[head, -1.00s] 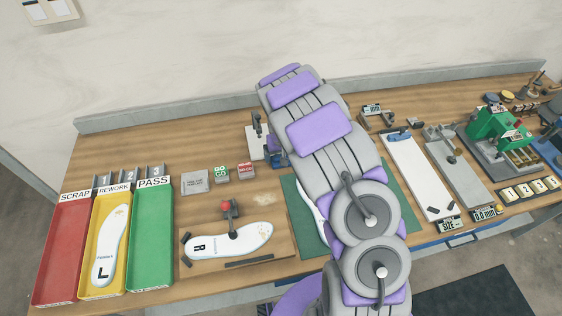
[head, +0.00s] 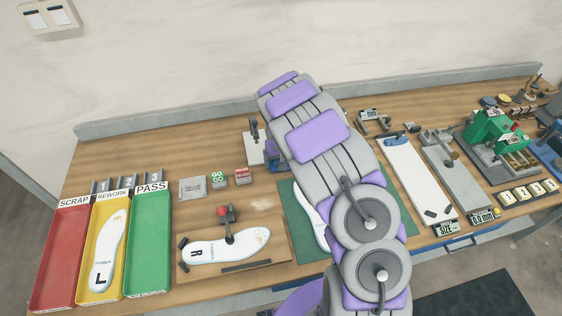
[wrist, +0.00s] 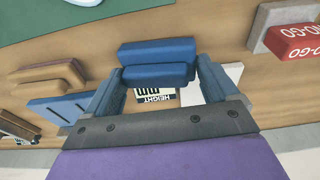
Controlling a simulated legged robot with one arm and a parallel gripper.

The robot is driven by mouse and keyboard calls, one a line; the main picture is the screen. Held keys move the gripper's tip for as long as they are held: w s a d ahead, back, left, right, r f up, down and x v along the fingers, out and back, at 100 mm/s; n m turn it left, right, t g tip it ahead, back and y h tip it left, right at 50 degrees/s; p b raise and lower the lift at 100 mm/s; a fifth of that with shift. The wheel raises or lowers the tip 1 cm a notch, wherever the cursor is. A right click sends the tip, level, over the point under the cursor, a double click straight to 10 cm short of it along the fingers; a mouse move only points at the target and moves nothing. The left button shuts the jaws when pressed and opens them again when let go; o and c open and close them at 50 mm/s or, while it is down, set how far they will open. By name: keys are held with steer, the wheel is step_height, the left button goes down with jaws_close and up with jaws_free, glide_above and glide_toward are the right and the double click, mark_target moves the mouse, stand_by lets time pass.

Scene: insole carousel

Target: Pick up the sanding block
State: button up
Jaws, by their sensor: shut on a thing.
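In the wrist view, a blue two-part block (wrist: 157,50), which I take to be the sanding block, sits between the tips of my gripper (wrist: 158,74). The dark blue fingers are shut on its two ends. In the head view, my gripper (head: 275,152) is mostly hidden behind my arm, beside the white-based height gauge (head: 253,148). The block cannot be made out clearly there. I cannot tell whether it touches the table.
The GO (head: 219,178) and NO-GO (head: 243,176) blocks stand left of my gripper. A green mat (head: 289,205) with an insole lies under my arm. A brown-and-tan block (wrist: 48,75) and a blue flat item (wrist: 60,108) lie left in the wrist view.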

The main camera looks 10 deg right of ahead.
steer(key=shift+s+a+r+g+p, duration=0.1)
steer(key=shift+s+r+g+p, duration=0.2)
steer(key=shift+s+g+p, duration=0.15)
steer(key=shift+c, duration=0.6)
steer(key=s, duration=0.1)
steer(key=s+a+r, duration=0.1)
steer(key=shift+s+r, duration=0.15)
steer(key=shift+s, duration=0.25)
steer(key=shift+t, duration=0.35)
steer(key=s, duration=0.4)
steer(key=s+a+r+p, duration=0.1)
steer(key=s, duration=0.7)
steer(key=shift+a+r+p, duration=0.3)
steer(key=shift+a+r, duration=0.05)
